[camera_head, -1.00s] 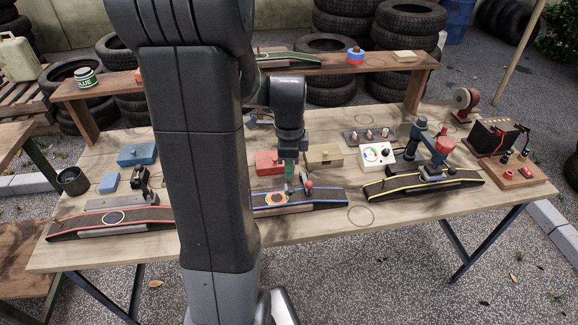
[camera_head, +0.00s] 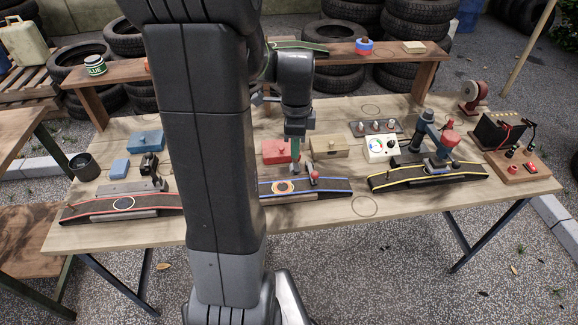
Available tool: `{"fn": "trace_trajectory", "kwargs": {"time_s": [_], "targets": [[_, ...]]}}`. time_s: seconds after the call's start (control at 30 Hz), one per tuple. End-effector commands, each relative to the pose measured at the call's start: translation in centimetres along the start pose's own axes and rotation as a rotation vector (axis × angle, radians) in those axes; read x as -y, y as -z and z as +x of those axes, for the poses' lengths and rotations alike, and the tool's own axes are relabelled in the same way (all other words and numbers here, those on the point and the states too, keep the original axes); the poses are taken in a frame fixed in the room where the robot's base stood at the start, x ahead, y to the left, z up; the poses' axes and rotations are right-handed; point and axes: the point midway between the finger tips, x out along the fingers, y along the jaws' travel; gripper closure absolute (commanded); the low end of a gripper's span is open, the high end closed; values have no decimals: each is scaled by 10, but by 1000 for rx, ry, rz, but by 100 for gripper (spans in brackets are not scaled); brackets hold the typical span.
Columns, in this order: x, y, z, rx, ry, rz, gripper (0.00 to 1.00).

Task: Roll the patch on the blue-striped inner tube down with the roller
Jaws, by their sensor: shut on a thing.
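The blue-striped inner tube (camera_head: 335,185) lies on the table, its left end hidden behind my arm. Its round patch (camera_head: 284,186), dark with an orange rim, shows just right of my arm. My gripper (camera_head: 297,140) points down above the back edge of the tube, near the patch. It is shut on the roller (camera_head: 295,151), whose green handle shows below the jaws. The roller's lower end is small, and I cannot tell whether it touches anything. A red-topped fitting (camera_head: 314,177) stands on the tube right of the patch.
A red-striped tube (camera_head: 90,210) lies left, and a yellow-striped tube (camera_head: 385,183) lies right with a blue-and-red tool on it. A red box (camera_head: 276,151) and a tan box (camera_head: 330,146) stand close behind the gripper. A raised shelf (camera_head: 395,56) spans the back.

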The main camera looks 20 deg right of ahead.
Motion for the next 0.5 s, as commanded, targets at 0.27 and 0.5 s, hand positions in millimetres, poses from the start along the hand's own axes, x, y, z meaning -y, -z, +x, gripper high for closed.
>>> {"fn": "trace_trajectory", "kwargs": {"time_s": [0.27,0.5], "targets": [[22,-5,6,0,3,0,100],[24,-6,8,0,1,1,100]]}}
